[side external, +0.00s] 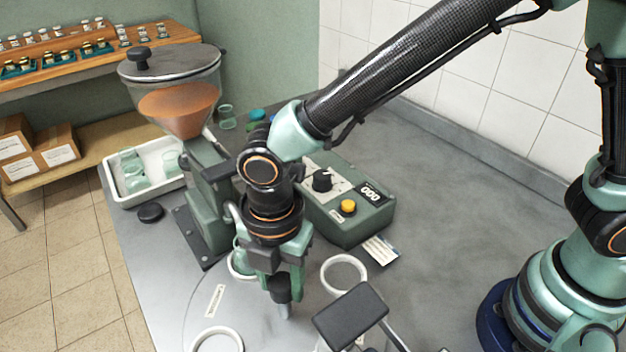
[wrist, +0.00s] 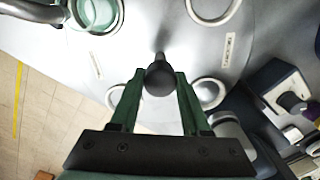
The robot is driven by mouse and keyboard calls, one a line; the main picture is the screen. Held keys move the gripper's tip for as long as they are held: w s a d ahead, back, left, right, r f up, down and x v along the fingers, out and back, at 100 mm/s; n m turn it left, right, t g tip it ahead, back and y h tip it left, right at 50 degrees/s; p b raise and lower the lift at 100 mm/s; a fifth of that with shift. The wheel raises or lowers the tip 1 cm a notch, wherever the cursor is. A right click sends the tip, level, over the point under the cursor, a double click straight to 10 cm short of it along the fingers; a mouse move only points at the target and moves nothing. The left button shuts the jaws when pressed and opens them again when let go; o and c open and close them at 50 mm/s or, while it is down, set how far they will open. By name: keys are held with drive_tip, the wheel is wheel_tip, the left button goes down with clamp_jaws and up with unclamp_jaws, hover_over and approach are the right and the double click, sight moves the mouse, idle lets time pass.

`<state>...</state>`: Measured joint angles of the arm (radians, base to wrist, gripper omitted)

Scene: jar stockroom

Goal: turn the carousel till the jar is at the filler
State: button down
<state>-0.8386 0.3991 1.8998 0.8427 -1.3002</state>
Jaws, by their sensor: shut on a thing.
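The carousel (side external: 255,312) is a grey disc with white ring seats, such as one at the front (side external: 217,340). A pale green glass jar (wrist: 97,12) stands in a ring seat at the upper left of the wrist view; in the side view it is mostly hidden behind my gripper. The filler (side external: 205,185) has a hopper of orange powder and a curved spout (wrist: 38,10), whose end shows close beside the jar's rim. My gripper (side external: 284,278) is low over the carousel, shut on its upright dark knob (wrist: 159,77).
A green control box (side external: 350,205) with a dial and yellow button stands behind the carousel. A dark-topped fixture (side external: 350,318) stands at the front right. A white tray (side external: 115,188) of jars sits at the left. Bare bench lies to the right.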

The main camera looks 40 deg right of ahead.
drive_tip(key=shift+r, duration=0.1)
idle(0.5)
drive_tip(key=shift+c, duration=1.9)
unclamp_jaws()
wheel_tip(320, 180, up, 12)
drive_tip(key=d+r+m+t, duration=0.1)
drive_tip(key=d+m+t, duration=0.1)
drive_tip(key=d+m, duration=1)
drive_tip(key=w+d+r+m+t, duration=0.1)
drive_tip(key=d+r+m+t, duration=0.1)
drive_tip(key=d+m, duration=1)
drive_tip(key=d+t, duration=0.1)
drive_tip(key=d, duration=0.5)
drive_tip(key=shift+w+m+t, duration=0.25)
drive_tip(key=shift+m+t, duration=0.05)
drive_tip(key=shift+r, duration=0.15)
